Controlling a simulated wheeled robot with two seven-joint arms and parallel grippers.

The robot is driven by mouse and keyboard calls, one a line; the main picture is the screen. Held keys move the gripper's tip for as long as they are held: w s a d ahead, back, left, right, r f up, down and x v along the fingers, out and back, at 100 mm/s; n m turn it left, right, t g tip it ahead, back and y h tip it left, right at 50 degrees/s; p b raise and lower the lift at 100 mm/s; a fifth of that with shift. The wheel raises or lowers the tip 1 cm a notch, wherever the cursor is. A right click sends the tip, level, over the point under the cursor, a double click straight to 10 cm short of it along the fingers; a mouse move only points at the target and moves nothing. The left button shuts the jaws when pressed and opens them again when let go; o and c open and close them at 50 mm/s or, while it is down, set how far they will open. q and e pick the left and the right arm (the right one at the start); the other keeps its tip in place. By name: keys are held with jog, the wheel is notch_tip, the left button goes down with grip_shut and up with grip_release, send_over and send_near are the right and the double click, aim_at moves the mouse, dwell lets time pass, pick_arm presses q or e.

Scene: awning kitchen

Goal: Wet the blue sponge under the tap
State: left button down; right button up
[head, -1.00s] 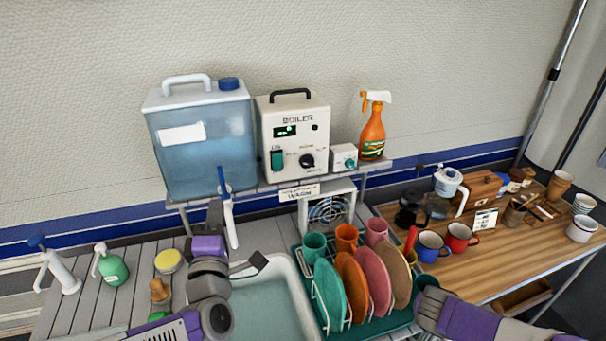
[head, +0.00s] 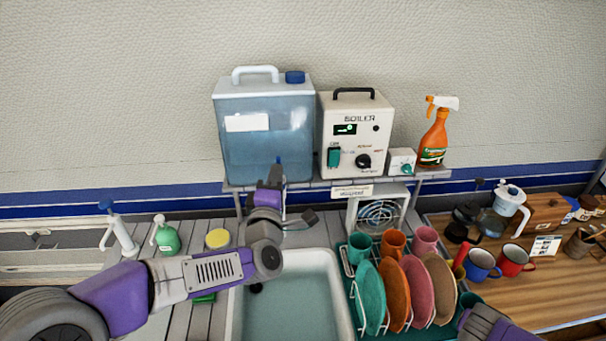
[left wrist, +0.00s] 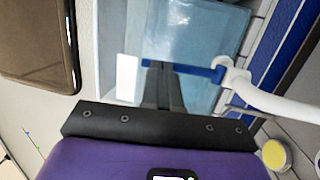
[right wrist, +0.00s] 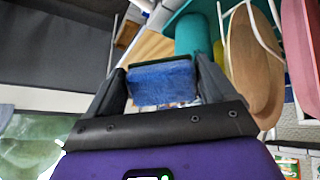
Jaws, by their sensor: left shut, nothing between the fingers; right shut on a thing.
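The blue sponge (right wrist: 160,84) with a dark scouring side shows in the right wrist view. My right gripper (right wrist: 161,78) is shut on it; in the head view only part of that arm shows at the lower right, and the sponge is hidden. The tap has a white spout (left wrist: 268,97) and a blue lever (left wrist: 195,70). My left gripper (left wrist: 163,72) is shut and empty, its fingertips at the lever in the left wrist view; I cannot tell whether they touch. In the head view my left gripper (head: 276,170) partly hides the tap. No water stream is visible.
The sink basin (head: 336,292) lies below the tap. A teal dish rack (head: 352,300) with plates and cups stands right of it. A blue water tank (head: 265,145) and boiler (head: 355,135) are on the shelf. A green soap bottle (head: 166,237) stands at left.

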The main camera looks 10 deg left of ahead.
notch_tip(320, 180, up, 4)
jog(key=p, duration=0.3)
pick_arm(q)
jog(key=shift+w+a+r+n+g+p, duration=0.15)
jog(key=shift+w+r+g+p, duration=0.2)
jog(key=shift+g, duration=0.25)
jog(key=shift+w+a+r+n+g+p, duration=0.15)
jog(key=shift+w+r+g+p, duration=0.1)
jog(key=shift+w+g, duration=0.25)
pick_arm(e)
jog(key=shift+r, duration=0.45)
pick_arm(q)
jog(key=shift+s+d, duration=0.1)
jog(key=shift+f, duration=0.1)
pick_arm(e)
jog(key=shift+f, duration=0.15)
